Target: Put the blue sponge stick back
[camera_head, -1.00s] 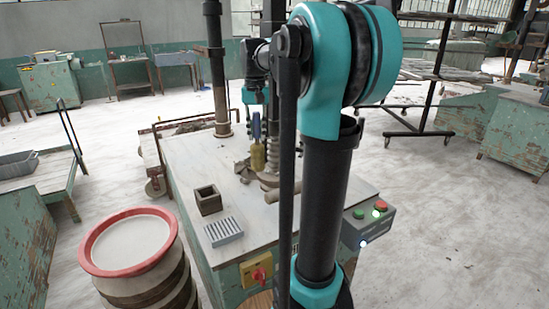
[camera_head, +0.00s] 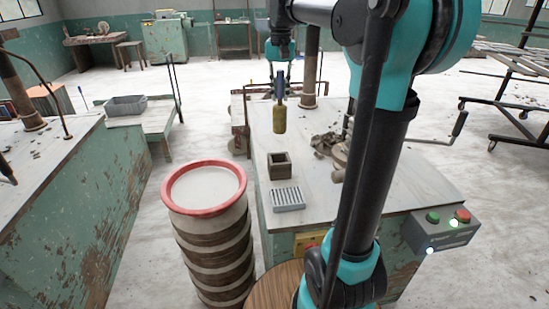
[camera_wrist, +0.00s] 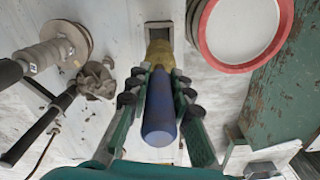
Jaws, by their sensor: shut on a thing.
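The blue sponge stick has a blue handle and a yellowish sponge end (camera_head: 279,118). It hangs upright in the head view, sponge end down, above the worktable. My gripper (camera_head: 279,82) is shut on its blue handle. In the wrist view the handle (camera_wrist: 160,112) lies between both fingers of my gripper (camera_wrist: 160,88), with the sponge pointing away. A small open square box (camera_head: 279,166) stands on the table, lower in the picture than the sponge. In the wrist view the box (camera_wrist: 158,31) shows just past the sponge tip, partly covered by it.
A pale slatted dish (camera_head: 288,198) lies in front of the box. A red-rimmed barrel (camera_head: 180,210) stands left of the worktable (camera_head: 340,205). Clay scraps and a machine part (camera_head: 330,147) sit to the right. A control box with buttons (camera_head: 440,228) is at the right edge.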

